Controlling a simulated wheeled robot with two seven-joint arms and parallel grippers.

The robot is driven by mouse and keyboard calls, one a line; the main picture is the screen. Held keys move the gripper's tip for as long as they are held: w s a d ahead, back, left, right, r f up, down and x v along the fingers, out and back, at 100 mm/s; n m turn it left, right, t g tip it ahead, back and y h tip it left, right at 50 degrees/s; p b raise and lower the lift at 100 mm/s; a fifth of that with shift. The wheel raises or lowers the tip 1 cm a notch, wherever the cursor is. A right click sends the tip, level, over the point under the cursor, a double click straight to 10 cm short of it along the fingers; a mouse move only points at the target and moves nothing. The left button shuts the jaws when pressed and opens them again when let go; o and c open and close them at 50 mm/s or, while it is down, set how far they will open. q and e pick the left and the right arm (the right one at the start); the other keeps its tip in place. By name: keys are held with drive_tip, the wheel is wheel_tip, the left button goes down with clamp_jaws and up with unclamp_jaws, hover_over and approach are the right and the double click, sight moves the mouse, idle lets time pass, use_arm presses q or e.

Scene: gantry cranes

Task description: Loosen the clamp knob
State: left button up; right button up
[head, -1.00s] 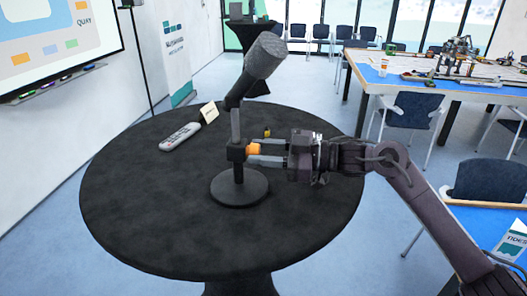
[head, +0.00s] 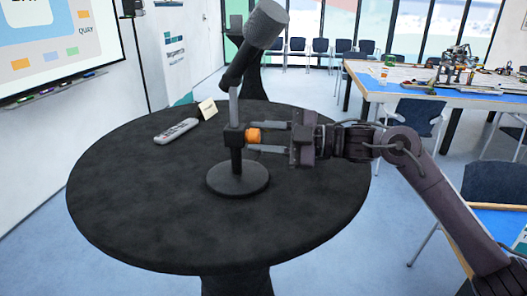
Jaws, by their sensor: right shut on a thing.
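A dark stand with a round base (head: 238,178) is upright on the round black table (head: 130,215). Its grey post carries a large grey microphone-like head (head: 265,24), tilted up to the right. A black clamp block sits on the post, with an orange knob (head: 253,136) on its right side. My right gripper (head: 262,137) reaches in from the right, level with the knob. Its two fingers lie on either side of the knob and are shut on it. My left gripper is not in view.
A grey remote (head: 176,131) and a small cream card (head: 207,109) lie behind the stand on the left. The front of the table is clear. A blue-topped table (head: 400,88) with models and several chairs stand beyond, at the right.

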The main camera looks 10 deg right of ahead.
drive_tip(key=n+b, duration=0.4)
drive_tip(key=shift+f+n, duration=0.2)
drive_tip(key=shift+n, duration=0.1)
drive_tip(key=shift+r+n+b, duration=0.1)
drive_tip(key=shift+n+b, duration=1.3)
drive_tip(key=shift+n, duration=0.9)
drive_tip(key=o, duration=1)
drive_tip(key=shift+c, duration=0.2)
drive_tip(key=b+v, duration=0.2)
drive_tip(key=v, duration=0.5)
drive_tip(key=shift+s+d, duration=0.15)
drive_tip(key=shift+d, duration=0.2)
